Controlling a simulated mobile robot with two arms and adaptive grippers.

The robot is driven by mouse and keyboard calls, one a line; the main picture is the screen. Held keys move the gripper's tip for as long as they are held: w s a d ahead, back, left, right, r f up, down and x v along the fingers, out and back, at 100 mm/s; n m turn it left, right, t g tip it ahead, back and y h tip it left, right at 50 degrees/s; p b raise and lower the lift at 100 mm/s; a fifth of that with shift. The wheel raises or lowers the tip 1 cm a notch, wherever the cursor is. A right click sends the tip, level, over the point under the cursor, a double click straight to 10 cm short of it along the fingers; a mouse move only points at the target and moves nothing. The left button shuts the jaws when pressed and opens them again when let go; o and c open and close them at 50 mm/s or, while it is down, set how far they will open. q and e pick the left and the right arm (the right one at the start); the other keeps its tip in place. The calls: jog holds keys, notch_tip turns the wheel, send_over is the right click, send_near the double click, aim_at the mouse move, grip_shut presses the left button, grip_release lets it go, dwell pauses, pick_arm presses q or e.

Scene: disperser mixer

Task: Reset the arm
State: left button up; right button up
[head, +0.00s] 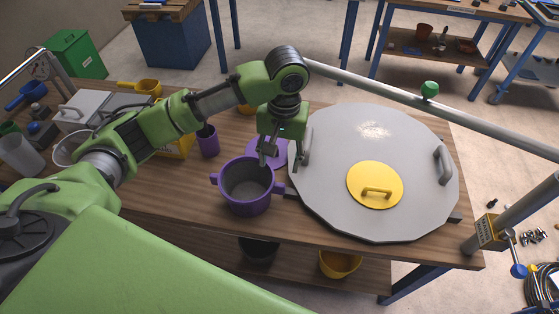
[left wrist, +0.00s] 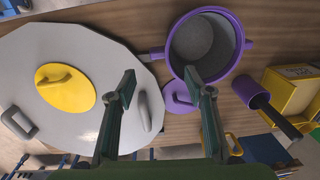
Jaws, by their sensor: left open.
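My left arm reaches in from the left in the head view. Its gripper (head: 284,162) is open and empty, pointing down between a purple pot (head: 247,206) and a large grey lid (head: 410,135). In the left wrist view the two fingers of the gripper (left wrist: 160,76) are spread apart with nothing between the tips. The pot also shows there (left wrist: 240,68), open and with a grey inside. The left handle of the grey lid is partly hidden by a finger in the head view. My right gripper is in neither view.
The grey lid has a yellow hatch (head: 375,185). A pale rail (head: 400,92) passes behind it. Metal boxes and containers crowd the table's left end.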

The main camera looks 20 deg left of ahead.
pick_arm(q)
jog(key=s+d+f+m+t+h, duration=0.2)
jog(key=s+d+f+m+h, duration=0.25)
jog(key=s+d+f, duration=0.6)
jog(key=s+a+f+t+y, duration=0.2)
jog(key=s+a+y, duration=0.2)
jog(key=s+a, duration=0.7)
notch_tip(320, 180, down, 27)
jog(key=s+g+b, duration=0.1)
jog(key=g, duration=0.1)
jog(key=s+a+f, duration=0.3)
jog(key=s+f, duration=1.3)
jog(key=f, duration=0.1)
jog(key=shift+s+a+g+b, duration=0.2)
jog(key=shift+s+g+b, duration=0.2)
